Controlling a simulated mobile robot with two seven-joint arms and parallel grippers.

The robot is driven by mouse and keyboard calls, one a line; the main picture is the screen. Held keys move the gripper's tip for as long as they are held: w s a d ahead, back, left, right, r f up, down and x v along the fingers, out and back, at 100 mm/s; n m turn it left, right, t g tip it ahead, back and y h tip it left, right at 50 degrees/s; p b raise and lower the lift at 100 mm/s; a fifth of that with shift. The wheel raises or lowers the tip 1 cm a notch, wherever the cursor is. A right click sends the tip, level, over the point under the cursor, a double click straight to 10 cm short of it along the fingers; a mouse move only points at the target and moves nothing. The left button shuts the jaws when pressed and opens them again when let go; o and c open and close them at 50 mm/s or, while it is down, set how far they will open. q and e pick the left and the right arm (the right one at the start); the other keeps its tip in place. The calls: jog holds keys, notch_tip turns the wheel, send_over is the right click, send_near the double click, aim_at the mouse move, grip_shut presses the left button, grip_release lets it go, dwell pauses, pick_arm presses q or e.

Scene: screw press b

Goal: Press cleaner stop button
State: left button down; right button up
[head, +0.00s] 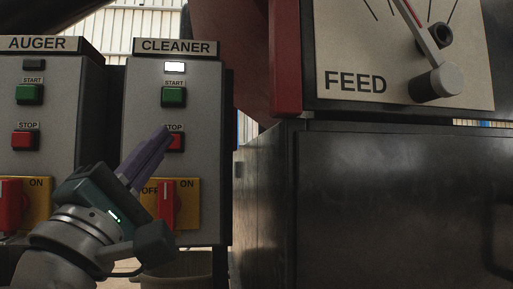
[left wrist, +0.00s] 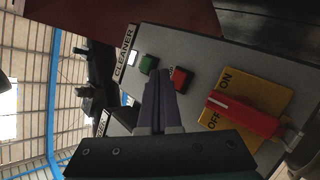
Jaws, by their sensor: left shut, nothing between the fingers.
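The cleaner panel (head: 208,122) is a grey box labelled CLEANER, with a lit white lamp (head: 175,67) at the top. Its red stop button (head: 177,143) sits below the green start button (head: 173,96). My left gripper (head: 163,137) is shut and empty, its fingertips at the left side of the stop button and partly covering it. In the left wrist view the fingertips (left wrist: 158,76) appear just left of the red stop button (left wrist: 181,79). I cannot tell whether they touch it. My right gripper is not in view.
A red rotary switch (head: 166,202) on a yellow plate sits below the stop button. The AUGER panel (head: 62,125) with similar buttons stands to the left. A FEED dial (head: 400,60) with a lever is at the upper right, above a dark cabinet (head: 400,200).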

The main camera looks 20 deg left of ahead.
pick_arm(q)
jog(key=shift+w+a, duration=0.4)
jog(key=shift+w, duration=0.2)
jog(key=shift+w, duration=0.1)
dwell(1.6)
jog(key=shift+w+a, duration=0.2)
jog(key=shift+w, duration=0.05)
jog(key=shift+w+a, duration=0.25)
jog(key=shift+w, duration=0.1)
dwell(0.8)
jog(key=shift+s+d, duration=0.45)
jog(key=shift+s, duration=0.3)
jog(key=shift+s+d+p, duration=0.35)
jog(key=shift+s+d, duration=0.1)
jog(key=shift+s, duration=0.25)
jog(key=shift+s+d+p, duration=0.4)
jog(key=shift+s+d, duration=0.05)
jog(key=shift+s, duration=0.3)
jog(key=shift+s+d+p, duration=0.35)
jog(key=shift+s+d, duration=0.1)
jog(key=shift+s, duration=0.25)
